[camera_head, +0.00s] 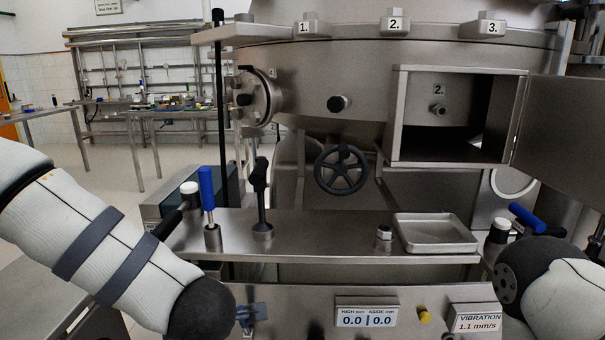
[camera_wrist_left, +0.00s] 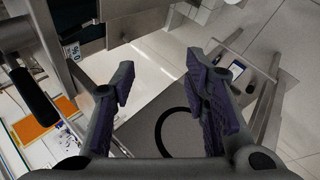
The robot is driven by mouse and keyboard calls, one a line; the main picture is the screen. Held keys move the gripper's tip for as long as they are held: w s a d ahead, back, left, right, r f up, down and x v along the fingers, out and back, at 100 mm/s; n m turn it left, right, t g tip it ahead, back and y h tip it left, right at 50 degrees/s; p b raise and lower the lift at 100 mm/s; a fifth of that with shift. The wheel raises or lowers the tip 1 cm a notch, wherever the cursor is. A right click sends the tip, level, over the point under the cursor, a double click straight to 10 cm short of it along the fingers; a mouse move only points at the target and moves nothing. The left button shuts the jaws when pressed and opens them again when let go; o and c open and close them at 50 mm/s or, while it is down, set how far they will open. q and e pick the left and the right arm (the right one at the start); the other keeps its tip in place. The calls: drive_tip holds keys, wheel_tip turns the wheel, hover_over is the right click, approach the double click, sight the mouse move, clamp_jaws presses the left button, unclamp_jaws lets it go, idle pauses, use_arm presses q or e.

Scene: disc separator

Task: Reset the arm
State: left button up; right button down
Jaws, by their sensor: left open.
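My left arm (camera_head: 110,235) comes in from the left in the head view and bends at a dark joint low in front of the panel. I cannot make out its fingers there. In the left wrist view my left gripper (camera_wrist_left: 160,82) is open, its two dark fingers wide apart with nothing between them. Behind the gap are pale floor and a dark ring. My right arm (camera_head: 560,290) shows only as a dark joint and white sleeve at the lower right; its gripper is out of view.
A steel shelf (camera_head: 320,245) crosses the front of the machine with a blue-handled lever (camera_head: 207,188), a black lever (camera_head: 260,185) and a shallow tray (camera_head: 435,232). A handwheel (camera_head: 341,170) sits behind. The hatch door (camera_head: 560,135) stands open at right. A display panel (camera_head: 366,316) is below.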

use_arm(q)
drive_tip(key=s+a+f+m+g+h, duration=0.1)
drive_tip(key=s+f+m, duration=0.4)
drive_tip(key=f, duration=0.2)
drive_tip(key=s+f+m+g+h, duration=0.1)
drive_tip(key=s+f+m, duration=0.4)
drive_tip(key=f, duration=0.3)
drive_tip(key=s+a+f+m+g, duration=0.1)
drive_tip(key=s+f+m+g, duration=0.1)
drive_tip(key=s, duration=0.6)
drive_tip(key=s+a+f+m+g+h, duration=0.1)
drive_tip(key=s+a+f+m+g, duration=0.1)
drive_tip(key=s+m, duration=0.3)
drive_tip(key=s+a+f+m+g, duration=0.2)
drive_tip(key=s+f+m, duration=0.1)
drive_tip(key=s, duration=0.8)
drive_tip(key=shift+m+g+h, duration=0.3)
drive_tip(key=shift+m, duration=0.3)
drive_tip(key=shift+w, duration=0.15)
